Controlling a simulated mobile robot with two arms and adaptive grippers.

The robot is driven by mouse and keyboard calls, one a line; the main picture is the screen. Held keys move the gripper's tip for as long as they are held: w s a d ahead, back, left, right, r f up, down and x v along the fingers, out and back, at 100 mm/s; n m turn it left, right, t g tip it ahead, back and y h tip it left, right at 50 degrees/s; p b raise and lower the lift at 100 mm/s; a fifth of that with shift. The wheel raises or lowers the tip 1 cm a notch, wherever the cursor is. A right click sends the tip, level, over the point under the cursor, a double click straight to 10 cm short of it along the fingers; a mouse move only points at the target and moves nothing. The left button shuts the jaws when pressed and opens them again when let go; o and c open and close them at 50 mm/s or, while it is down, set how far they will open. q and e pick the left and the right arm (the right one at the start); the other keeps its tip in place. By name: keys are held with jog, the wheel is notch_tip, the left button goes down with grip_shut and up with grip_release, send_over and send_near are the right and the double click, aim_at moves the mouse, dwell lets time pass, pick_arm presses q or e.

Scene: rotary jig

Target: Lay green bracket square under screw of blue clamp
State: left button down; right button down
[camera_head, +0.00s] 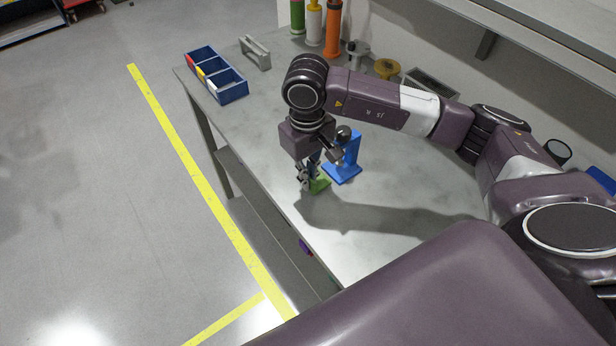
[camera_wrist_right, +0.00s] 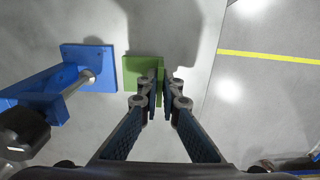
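The green bracket (camera_head: 320,185) lies low at the table's front edge, just left of the blue clamp's base. In the right wrist view its flat plate (camera_wrist_right: 136,68) reaches left toward the clamp, and a narrow upright part shows between the fingers. My right gripper (camera_head: 308,182) points down with its fingers close together on that part; it also shows in the right wrist view (camera_wrist_right: 161,92). The blue clamp (camera_head: 348,160) stands upright, its screw (camera_wrist_right: 80,82) above its base, with a dark knob. A small gap separates bracket and clamp base. My left gripper is out of view.
A blue bin with compartments (camera_head: 230,88) and a grey stand (camera_head: 255,52) are at the far left of the table (camera_head: 400,215). Green, white and orange cylinders (camera_head: 333,30) stand at the back. The table's front edge is close to the gripper.

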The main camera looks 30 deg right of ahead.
dwell(0.4)
jog(key=shift+b, duration=0.45)
jog(key=shift+w+d+b, duration=0.2)
jog(key=shift+d+b, duration=0.45)
jog(key=shift+d, duration=0.4)
jog(key=shift+d, duration=0.3)
jog(key=shift+w+d+b, duration=0.15)
jog(key=shift+d+b, duration=0.4)
jog(key=shift+d, duration=0.35)
jog(key=shift+w+d+b, duration=0.1)
jog(key=shift+d+b, duration=0.4)
jog(key=shift+d, duration=0.35)
jog(key=shift+a, duration=0.15)
jog(key=shift+s+a, duration=0.15)
jog(key=shift+a, duration=0.85)
jog(key=shift+s+a, duration=0.1)
jog(key=shift+a, duration=0.85)
jog(key=shift+b, duration=0.8)
